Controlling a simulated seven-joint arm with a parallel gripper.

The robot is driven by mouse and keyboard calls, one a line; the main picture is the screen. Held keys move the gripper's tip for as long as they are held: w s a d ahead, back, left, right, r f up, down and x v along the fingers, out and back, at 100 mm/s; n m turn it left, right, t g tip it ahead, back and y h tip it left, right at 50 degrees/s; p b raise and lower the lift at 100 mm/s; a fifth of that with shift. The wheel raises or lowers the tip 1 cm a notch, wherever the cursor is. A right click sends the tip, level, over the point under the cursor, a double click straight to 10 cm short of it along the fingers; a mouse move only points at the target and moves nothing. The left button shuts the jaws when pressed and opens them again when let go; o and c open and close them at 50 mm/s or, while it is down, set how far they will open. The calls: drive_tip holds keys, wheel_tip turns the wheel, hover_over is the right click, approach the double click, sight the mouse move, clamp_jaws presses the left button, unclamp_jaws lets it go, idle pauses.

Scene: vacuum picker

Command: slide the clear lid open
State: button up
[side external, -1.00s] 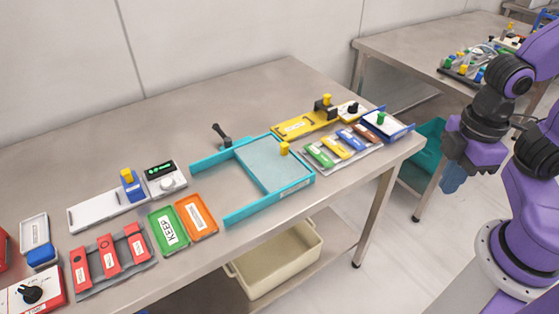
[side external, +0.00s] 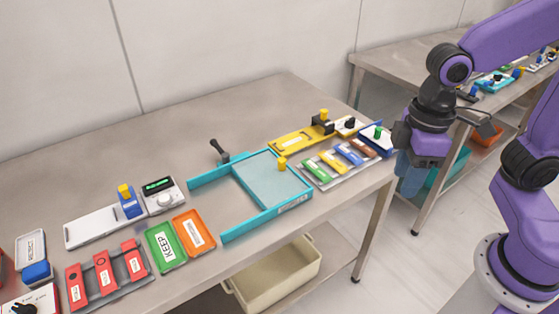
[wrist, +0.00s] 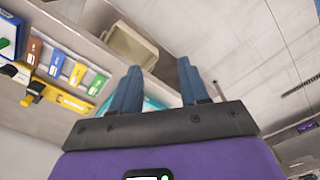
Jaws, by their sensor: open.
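The clear lid (side external: 268,181) is a pale see-through panel with a yellow knob (side external: 282,163). It lies in the right part of a teal frame (side external: 238,230) on the steel table, and the left part of the frame is uncovered. My gripper (side external: 408,183) hangs off the table's right end, apart from the lid, with blue fingers pointing down. In the wrist view my two blue fingers (wrist: 157,88) stand apart with nothing between them. In that view a teal piece shows partly behind the left finger, and the lid cannot be made out.
A tray of coloured blocks (side external: 341,164) and a blue holder with a green knob (side external: 377,138) stand between my gripper and the lid. A yellow fixture (side external: 296,141) is behind. KEEP tray (side external: 165,245) and orange tray (side external: 195,232) sit left. A beige bin (side external: 275,277) is below.

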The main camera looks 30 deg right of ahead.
drive_tip(key=w+a+r+m, duration=0.2)
drive_tip(key=w+a+m, duration=0.15)
drive_tip(key=w, duration=0.55)
drive_tip(key=m, duration=0.7)
hover_over(282, 161)
wheel_tip(282, 161, down, 18)
drive_tip(key=shift+r, duration=0.1)
